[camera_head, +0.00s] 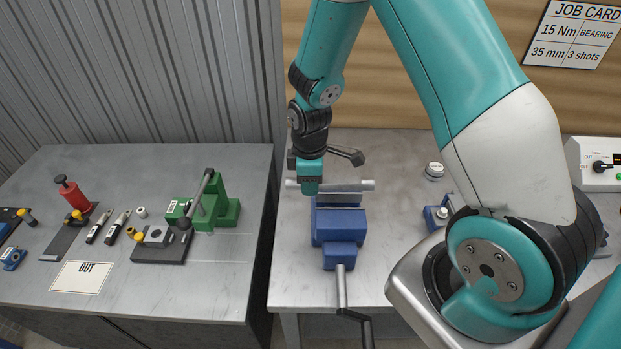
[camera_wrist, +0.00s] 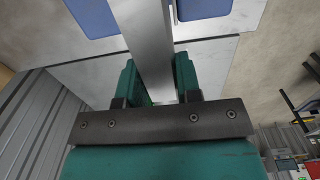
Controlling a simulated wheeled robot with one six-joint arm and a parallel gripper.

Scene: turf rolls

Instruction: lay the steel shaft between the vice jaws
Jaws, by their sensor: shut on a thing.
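The steel shaft (camera_head: 350,185) is a bright grey bar lying level from left to right in the head view. My gripper (camera_head: 310,188) is shut on it near its left end. The blue vice (camera_head: 338,226) stands on the right bench, with its jaw tops just below the shaft in the picture. In the wrist view the shaft (camera_wrist: 150,45) runs away from between my fingers, with blue vice parts (camera_wrist: 95,14) on both sides. I cannot tell whether the shaft touches the jaws or is just above them.
The vice handle (camera_head: 341,290) sticks out toward the front. A white round item (camera_head: 434,170) lies at right on the bench. A control box (camera_head: 597,165) stands far right.

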